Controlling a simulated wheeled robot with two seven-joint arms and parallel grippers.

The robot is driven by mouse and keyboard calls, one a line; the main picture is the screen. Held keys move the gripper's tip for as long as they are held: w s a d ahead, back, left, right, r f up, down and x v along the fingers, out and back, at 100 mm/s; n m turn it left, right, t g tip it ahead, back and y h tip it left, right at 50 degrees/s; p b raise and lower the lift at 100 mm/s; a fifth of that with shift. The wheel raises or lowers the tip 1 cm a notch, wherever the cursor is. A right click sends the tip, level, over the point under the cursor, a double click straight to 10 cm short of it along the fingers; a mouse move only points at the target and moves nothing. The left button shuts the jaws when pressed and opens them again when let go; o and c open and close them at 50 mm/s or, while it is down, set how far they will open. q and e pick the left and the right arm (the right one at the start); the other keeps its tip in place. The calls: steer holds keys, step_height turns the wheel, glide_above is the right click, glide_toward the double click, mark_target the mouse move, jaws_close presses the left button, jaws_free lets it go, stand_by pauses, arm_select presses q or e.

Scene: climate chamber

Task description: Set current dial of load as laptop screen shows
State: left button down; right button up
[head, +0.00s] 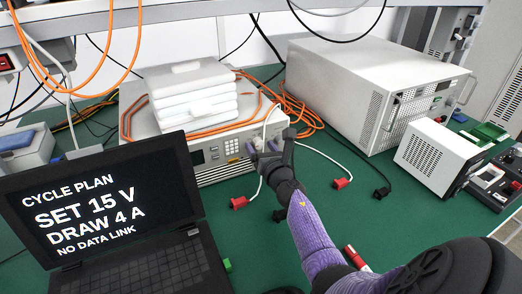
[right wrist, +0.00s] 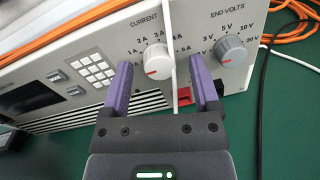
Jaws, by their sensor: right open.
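The laptop screen (head: 90,205) reads "CYCLE PLAN, SET 15 V, DRAW 4 A, NO DATA LINK". The load (head: 207,158) is a pale grey box behind the laptop. In the right wrist view, its white current dial (right wrist: 157,58) has a red mark on its lower edge; the setting is unclear because the labels are partly hidden. A grey end volts dial (right wrist: 231,50) sits to its right. My right gripper (right wrist: 160,72) is open, its purple fingers on either side of the current dial with visible gaps. It also shows in front of the load (head: 266,146). My left gripper is out of view.
A large white unit (head: 365,90) and a smaller white box (head: 435,155) stand right. Red plugs (head: 239,202) with white leads lie on the green mat (head: 225,225).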

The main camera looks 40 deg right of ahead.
steer(key=shift+c, duration=0.5)
steer(key=c, duration=0.7)
jaws_close()
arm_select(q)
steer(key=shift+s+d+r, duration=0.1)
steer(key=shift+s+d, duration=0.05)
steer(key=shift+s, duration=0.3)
